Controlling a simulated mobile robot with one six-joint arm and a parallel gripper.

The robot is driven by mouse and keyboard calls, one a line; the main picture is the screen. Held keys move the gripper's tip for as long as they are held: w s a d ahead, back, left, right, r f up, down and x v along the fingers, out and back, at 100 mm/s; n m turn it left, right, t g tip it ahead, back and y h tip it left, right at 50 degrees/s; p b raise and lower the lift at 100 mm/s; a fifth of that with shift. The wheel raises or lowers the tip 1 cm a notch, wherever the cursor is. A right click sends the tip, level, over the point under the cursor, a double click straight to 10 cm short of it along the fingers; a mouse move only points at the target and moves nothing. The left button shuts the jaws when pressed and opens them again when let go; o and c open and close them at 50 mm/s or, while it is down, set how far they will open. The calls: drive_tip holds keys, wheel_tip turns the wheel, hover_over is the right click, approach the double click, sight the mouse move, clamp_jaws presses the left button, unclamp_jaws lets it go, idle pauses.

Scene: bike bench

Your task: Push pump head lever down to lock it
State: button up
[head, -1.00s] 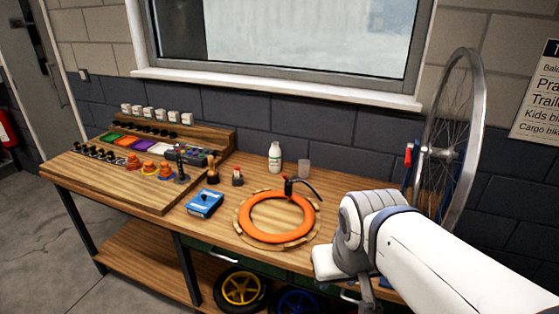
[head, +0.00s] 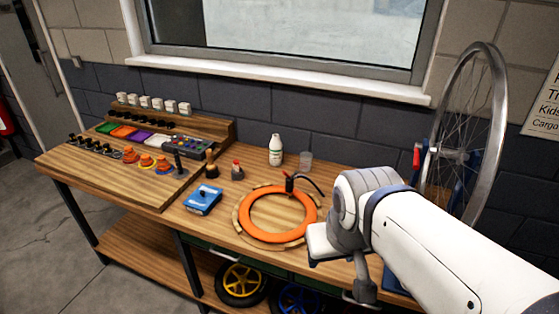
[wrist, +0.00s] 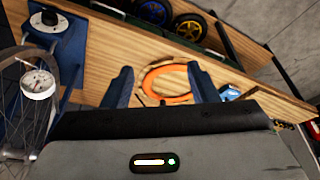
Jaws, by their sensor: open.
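The pump head (head: 289,184) is a small dark piece at the back edge of the orange ring (head: 246,228), with a black hose (head: 312,184) curving off to the right. Its lever is too small to make out. The orange ring lies on a round wooden stand on the bench and also shows in the wrist view (wrist: 150,82). My gripper (wrist: 160,84) is open and empty in the wrist view. Its two blue fingers frame the ring from a distance, apart from it. In the head view my arm's end is right of the ring and hides the gripper's fingers.
A blue box (head: 203,200) lies left of the ring. A white bottle (head: 276,150) and a clear cup (head: 305,161) stand behind it. A spoked wheel (head: 503,110) stands at the right. Wheels sit below the bench. Parts trays fill the left side.

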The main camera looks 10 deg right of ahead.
drive_tip(key=shift+f, duration=0.1)
drive_tip(key=shift+c, duration=0.5)
drive_tip(key=f+b, duration=0.3)
drive_tip(key=shift+s+a+f, duration=0.1)
drive_tip(key=shift+s+a, duration=0.05)
drive_tip(key=shift+s, duration=0.25)
drive_tip(key=c, duration=0.4)
drive_tip(key=shift+w, duration=0.25)
drive_tip(key=c, duration=0.4)
clamp_jaws()
drive_tip(key=shift+s, duration=0.1)
